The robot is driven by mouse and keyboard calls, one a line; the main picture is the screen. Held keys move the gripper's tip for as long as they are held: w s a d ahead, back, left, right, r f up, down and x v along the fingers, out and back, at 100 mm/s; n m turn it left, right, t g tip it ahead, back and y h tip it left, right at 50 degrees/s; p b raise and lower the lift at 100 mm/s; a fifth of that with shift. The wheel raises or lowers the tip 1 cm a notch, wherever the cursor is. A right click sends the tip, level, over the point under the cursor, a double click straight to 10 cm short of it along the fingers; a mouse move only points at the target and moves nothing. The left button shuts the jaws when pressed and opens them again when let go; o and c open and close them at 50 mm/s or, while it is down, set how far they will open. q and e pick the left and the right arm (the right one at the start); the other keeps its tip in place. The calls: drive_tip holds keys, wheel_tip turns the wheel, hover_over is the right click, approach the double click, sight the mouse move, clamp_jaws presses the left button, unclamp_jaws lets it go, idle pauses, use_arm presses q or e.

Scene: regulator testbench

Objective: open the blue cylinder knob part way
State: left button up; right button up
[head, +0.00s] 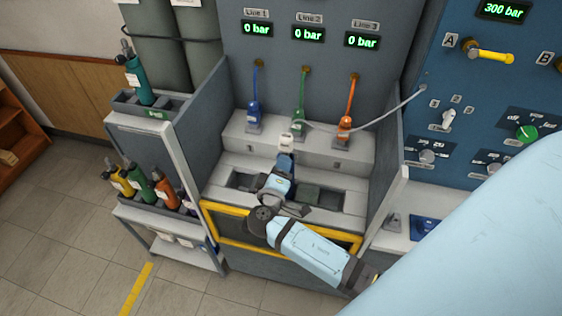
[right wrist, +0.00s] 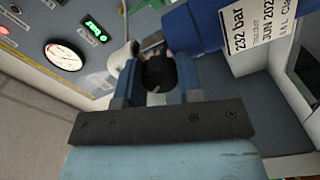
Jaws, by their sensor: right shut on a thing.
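The blue cylinder (right wrist: 195,28) shows in the right wrist view at the top, with a white label reading 232 bar. Its black knob (right wrist: 158,74) sits between the two blue fingers of my right gripper (right wrist: 157,88), which is shut on it. In the head view my right gripper (head: 284,172) reaches over the bench slots, and a bit of blue shows at its tip. The cylinder itself is mostly hidden there by my arm. My left gripper is not in view.
Blue (head: 254,115), green (head: 299,117) and orange (head: 345,127) line connectors stand on the ledge behind. A thin hose runs right to the blue panel (head: 480,110). Side walls flank the bench. A rack (head: 160,200) of several cylinders stands left. The three line displays read 0 bar.

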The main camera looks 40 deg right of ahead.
drive_tip(key=shift+n, duration=0.4)
drive_tip(key=o, duration=0.9)
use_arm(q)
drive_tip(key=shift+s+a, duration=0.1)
use_arm(e)
drive_tip(key=shift+o, duration=0.2)
